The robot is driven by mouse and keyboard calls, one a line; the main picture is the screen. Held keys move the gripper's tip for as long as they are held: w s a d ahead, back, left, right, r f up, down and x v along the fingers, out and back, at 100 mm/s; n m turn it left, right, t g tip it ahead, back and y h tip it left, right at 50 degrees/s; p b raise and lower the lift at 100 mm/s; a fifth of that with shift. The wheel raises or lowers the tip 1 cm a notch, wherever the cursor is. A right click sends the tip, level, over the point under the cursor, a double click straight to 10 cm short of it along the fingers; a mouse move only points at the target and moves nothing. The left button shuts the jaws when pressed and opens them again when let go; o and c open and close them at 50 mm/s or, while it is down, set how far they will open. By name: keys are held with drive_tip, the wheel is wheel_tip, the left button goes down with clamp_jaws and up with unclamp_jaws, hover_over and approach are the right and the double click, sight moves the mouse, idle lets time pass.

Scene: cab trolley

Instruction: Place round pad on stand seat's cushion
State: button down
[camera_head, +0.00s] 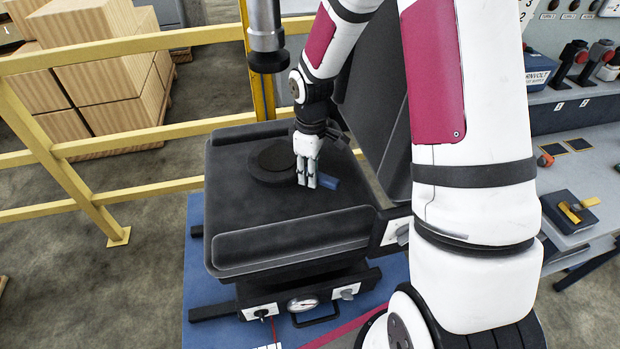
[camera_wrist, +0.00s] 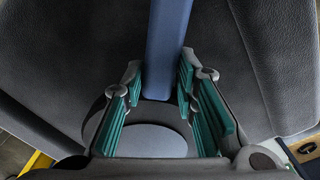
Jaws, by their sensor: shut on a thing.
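The round pad (camera_head: 272,162) is a dark disc over the middle of the stand seat's black cushion (camera_head: 235,210). It looks flat and level; I cannot tell whether it rests on the cushion or hovers just above it. A blue bar, apparently its handle (camera_head: 329,182), sticks out to the right of my gripper (camera_head: 308,180). In the wrist view the blue handle (camera_wrist: 168,45) runs between the teal-lined fingers of my gripper (camera_wrist: 161,82), and the grey disc of the pad (camera_wrist: 148,140) shows below. My gripper is shut on the handle. The fingers hide part of the pad's right edge.
The seat's backrest (camera_head: 370,110) rises behind my gripper, and raised side bolsters (camera_head: 295,242) flank the cushion. A yellow railing (camera_head: 120,45) runs behind the seat at left, with wooden boxes (camera_head: 105,70) beyond. A control desk (camera_head: 580,170) stands at right.

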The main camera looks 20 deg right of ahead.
drive_tip(key=shift+f, duration=1.4)
drive_tip(key=c, duration=1.3)
unclamp_jaws()
